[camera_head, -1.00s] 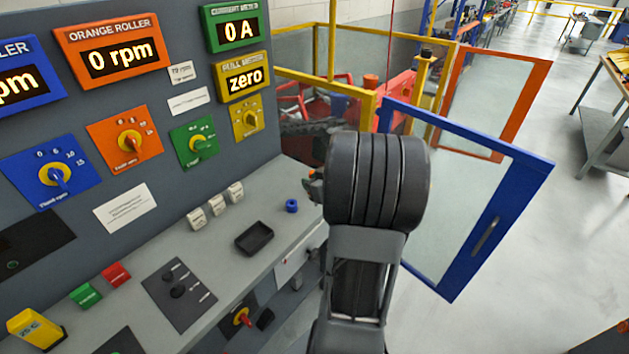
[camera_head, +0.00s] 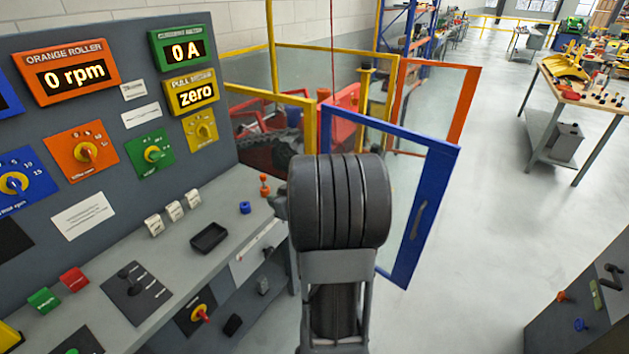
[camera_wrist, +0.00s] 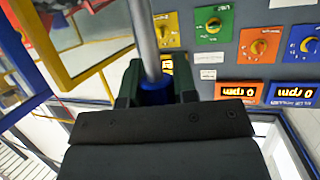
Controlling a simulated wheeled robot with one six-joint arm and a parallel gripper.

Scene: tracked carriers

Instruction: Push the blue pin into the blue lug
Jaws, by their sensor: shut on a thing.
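My gripper (camera_wrist: 156,88) shows in the wrist view, its dark green fingers shut on the blue pin. The pin has a blue collar (camera_wrist: 154,92) between the fingers and a long grey metal shaft (camera_wrist: 143,35) running up out of the picture. In the head view my arm hides the gripper and the pin. A small blue ring-like piece (camera_head: 245,207) stands on the console ledge, left of my arm. I cannot make out a blue lug for certain.
The grey console (camera_head: 110,290) with dials and a black tray (camera_head: 209,237) fills the left. An orange piece (camera_head: 264,186) stands at its far end. Open blue (camera_head: 433,203) and orange (camera_head: 437,72) gates lie beyond my arm. A cabinet (camera_head: 600,335) is lower right; floor between is clear.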

